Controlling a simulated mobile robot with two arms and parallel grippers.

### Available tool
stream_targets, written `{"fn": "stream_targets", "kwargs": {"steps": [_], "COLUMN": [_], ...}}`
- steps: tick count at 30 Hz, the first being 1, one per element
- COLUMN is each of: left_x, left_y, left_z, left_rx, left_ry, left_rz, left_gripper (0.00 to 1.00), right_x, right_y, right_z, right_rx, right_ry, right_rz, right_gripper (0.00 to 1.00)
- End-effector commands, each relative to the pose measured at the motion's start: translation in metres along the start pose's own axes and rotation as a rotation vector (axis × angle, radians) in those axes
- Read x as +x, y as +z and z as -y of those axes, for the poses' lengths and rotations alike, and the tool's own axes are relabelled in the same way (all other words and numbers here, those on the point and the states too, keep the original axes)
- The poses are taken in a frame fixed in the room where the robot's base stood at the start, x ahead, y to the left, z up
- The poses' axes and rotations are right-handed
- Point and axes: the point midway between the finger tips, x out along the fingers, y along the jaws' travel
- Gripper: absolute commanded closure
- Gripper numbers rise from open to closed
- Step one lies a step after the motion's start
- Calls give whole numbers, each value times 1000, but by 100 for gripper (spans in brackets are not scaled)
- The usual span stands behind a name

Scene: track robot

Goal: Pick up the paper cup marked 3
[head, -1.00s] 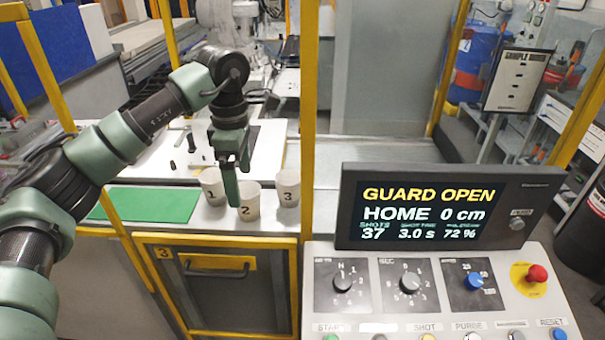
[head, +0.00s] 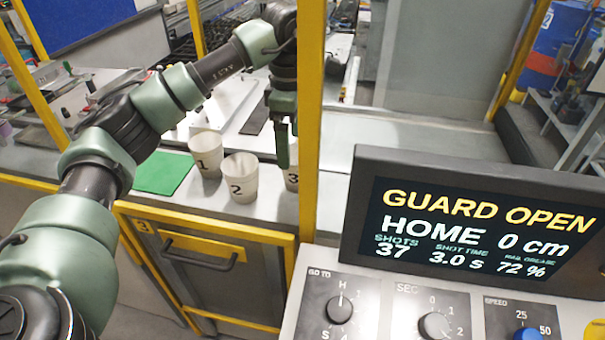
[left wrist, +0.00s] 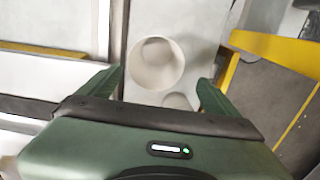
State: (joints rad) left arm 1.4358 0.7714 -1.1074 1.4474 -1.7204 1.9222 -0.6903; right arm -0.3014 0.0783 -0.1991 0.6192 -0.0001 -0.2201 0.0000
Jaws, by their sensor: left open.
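The white paper cup marked 3 (head: 291,181) stands upright on the grey ledge. My left gripper's finger and the yellow post partly hide it. Cup 2 (head: 239,179) stands to its left, and cup 1 (head: 207,153) stands farther left and back. My left gripper (head: 285,155) points down over cup 3, open and empty. In the left wrist view the gripper (left wrist: 157,85) has its fingers spread, with a cup's open mouth (left wrist: 157,63) between and beyond them. No number is readable there. A second cup (left wrist: 177,101) is partly hidden by the gripper body. My right gripper is out of view.
A yellow guard post (head: 311,110) rises close to the right of cup 3. A yellow rail (head: 205,224) runs below the ledge front. A green mat (head: 162,173) lies left of the cups. The control panel with its screen (head: 475,222) fills the right foreground.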

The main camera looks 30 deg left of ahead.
Motion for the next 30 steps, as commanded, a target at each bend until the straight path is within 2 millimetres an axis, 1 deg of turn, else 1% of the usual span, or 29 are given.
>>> {"fn": "stream_targets", "kwargs": {"steps": [2, 11, 15, 18, 22, 28, 29, 30], "left_x": [7, 36, 56, 71, 80, 81, 81, 81], "left_y": [0, 4, 10, 9, 10, 10, 10, 10], "left_z": [0, -1, -3, -4, -4, -4, -4, -4], "left_rx": [0, 1, 1, 0, 0, 0, 0, 0], "left_ry": [-1, -3, -5, -4, -1, 0, 0, 0], "left_rz": [0, -2, -2, -2, -1, 0, 0, 0], "left_gripper": [8, 8, 8, 8, 8, 8, 16, 27], "right_x": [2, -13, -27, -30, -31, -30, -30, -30], "right_y": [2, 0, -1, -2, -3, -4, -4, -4], "right_z": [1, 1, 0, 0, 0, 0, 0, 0], "right_rx": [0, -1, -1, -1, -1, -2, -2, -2], "right_ry": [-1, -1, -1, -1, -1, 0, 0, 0], "right_rz": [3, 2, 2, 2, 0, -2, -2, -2], "right_gripper": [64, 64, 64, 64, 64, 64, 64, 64]}}
